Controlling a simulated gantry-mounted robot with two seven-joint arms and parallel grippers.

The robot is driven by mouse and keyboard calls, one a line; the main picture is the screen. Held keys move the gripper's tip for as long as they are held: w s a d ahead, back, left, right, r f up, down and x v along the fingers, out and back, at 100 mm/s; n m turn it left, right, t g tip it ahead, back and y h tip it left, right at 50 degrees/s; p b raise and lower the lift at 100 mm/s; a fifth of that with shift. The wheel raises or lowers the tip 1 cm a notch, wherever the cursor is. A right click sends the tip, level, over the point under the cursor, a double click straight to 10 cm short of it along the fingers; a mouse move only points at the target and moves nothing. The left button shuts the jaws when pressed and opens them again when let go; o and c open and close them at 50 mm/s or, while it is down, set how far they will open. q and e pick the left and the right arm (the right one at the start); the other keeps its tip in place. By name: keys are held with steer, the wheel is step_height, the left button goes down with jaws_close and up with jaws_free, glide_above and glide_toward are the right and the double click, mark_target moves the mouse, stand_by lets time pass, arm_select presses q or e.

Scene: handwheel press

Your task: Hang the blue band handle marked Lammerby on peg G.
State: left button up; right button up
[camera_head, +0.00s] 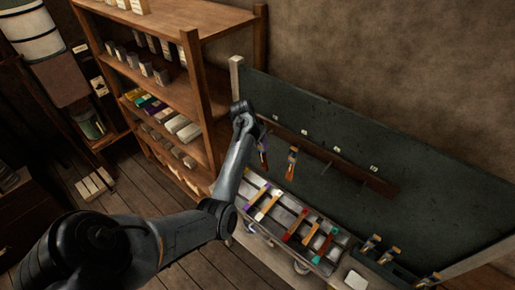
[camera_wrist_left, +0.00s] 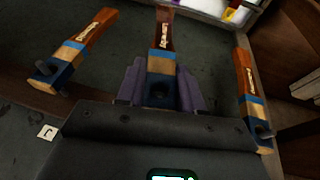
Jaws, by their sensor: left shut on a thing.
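My left gripper (camera_head: 262,138) is at the peg rail (camera_head: 318,155) on the green board in the head view. In the left wrist view its purple fingers (camera_wrist_left: 160,88) are shut on a red-brown handle (camera_wrist_left: 162,60) with a blue band, a pale wood section and a dark round spot near its end. The small white lettering on it is not readable. I cannot tell whether this handle is on a peg. Another blue-banded handle (camera_wrist_left: 78,50) hangs on a peg to the left, and a third (camera_wrist_left: 248,90) hangs to the right. My right gripper is not in view.
A label reading J (camera_wrist_left: 47,132) sits below the left handle in the wrist view. Bare pegs (camera_head: 363,184) stick out farther right. A grey tray (camera_head: 325,265) below holds several handles with coloured bands. A wooden shelf (camera_head: 190,80) stands left of the board.

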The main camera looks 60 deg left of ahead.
arm_select(q)
steer(key=w, duration=0.1)
steer(key=w+a+b, duration=0.1)
steer(key=w, duration=0.1)
steer(key=shift+w+a+f+b, duration=0.1)
steer(key=shift+w+f+b, duration=0.1)
steer(key=shift+b, duration=0.1)
stand_by(0.3)
stand_by(0.6)
